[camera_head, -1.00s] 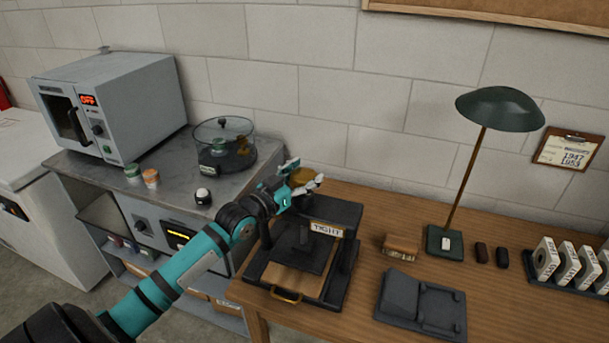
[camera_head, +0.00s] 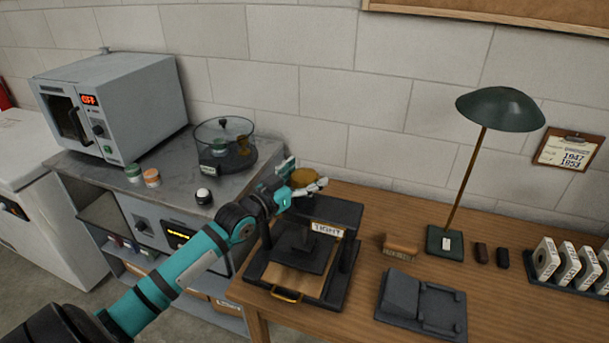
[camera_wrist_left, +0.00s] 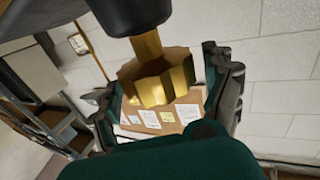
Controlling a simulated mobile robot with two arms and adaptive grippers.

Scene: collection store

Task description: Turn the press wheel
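The press (camera_head: 345,262) is a dark frame on the wooden table, with a label that seems to read TIGHT on its top bar. Its brass press wheel (camera_head: 304,179) sits above that bar, partly hidden by my gripper. In the left wrist view the lobed brass wheel (camera_wrist_left: 157,78) hangs on a brass shaft between my fingers. My left gripper (camera_head: 303,177) is at the wheel, one finger on each side. A narrow gap shows between the wheel and the right-hand finger; contact on the other side is unclear. My right gripper is out of view.
A green lamp (camera_head: 500,108), a small brown block (camera_head: 400,246) and a dark stand (camera_head: 421,304) are right of the press.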

